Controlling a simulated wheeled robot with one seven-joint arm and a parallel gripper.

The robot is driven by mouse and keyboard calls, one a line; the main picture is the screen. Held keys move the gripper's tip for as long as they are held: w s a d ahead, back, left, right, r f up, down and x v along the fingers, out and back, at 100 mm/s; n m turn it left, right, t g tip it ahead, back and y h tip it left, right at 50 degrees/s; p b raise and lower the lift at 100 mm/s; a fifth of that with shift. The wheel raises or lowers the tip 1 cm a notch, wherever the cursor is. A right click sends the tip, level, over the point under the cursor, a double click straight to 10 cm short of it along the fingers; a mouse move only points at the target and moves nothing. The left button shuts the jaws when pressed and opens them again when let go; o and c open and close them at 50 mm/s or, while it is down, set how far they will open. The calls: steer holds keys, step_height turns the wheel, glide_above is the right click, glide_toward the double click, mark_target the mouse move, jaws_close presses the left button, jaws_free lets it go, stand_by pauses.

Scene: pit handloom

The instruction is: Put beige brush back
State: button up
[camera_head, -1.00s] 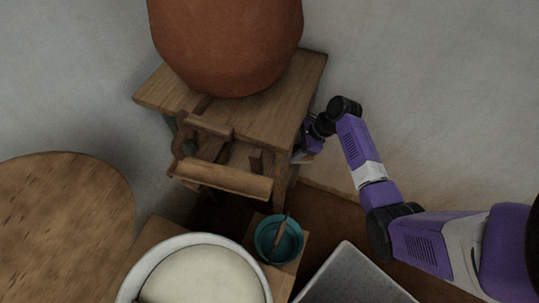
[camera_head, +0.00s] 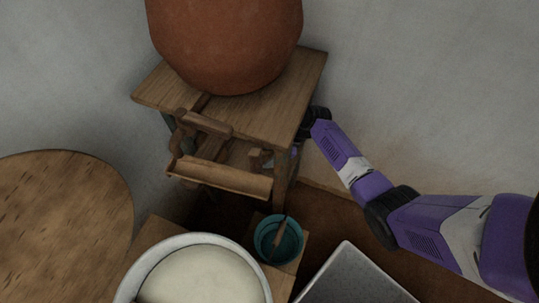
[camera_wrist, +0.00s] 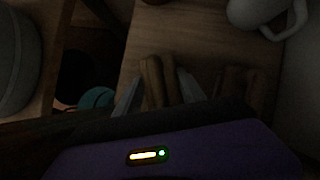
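A small brown upright piece (camera_head: 257,158), probably the brush, stands on the shelf under the wooden table. In the wrist view, brown wooden pieces (camera_wrist: 153,78) lie between the two grey fingers of my gripper (camera_wrist: 160,84). My gripper is inside the shelf, reaching in from the right side of the table. Its fingers look apart, one on each side of the brown pieces; I cannot see clear contact. In the head view, the table leg and top hide most of the gripper. The beige colour is hard to confirm in the dark wrist view.
A large clay pot (camera_head: 225,45) stands on the wooden table (camera_head: 285,85). A wooden frame with a trough (camera_head: 222,179) is at the shelf front. A teal bowl (camera_head: 265,243) with a stick, a white basin (camera_head: 130,290) and a grey tray (camera_head: 350,275) stand below. A white mug (camera_wrist: 258,14) is near the wall.

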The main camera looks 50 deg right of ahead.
steer(key=o, duration=0.4)
steer(key=p+v, duration=0.2)
steer(key=v, duration=1)
stand_by(0.4)
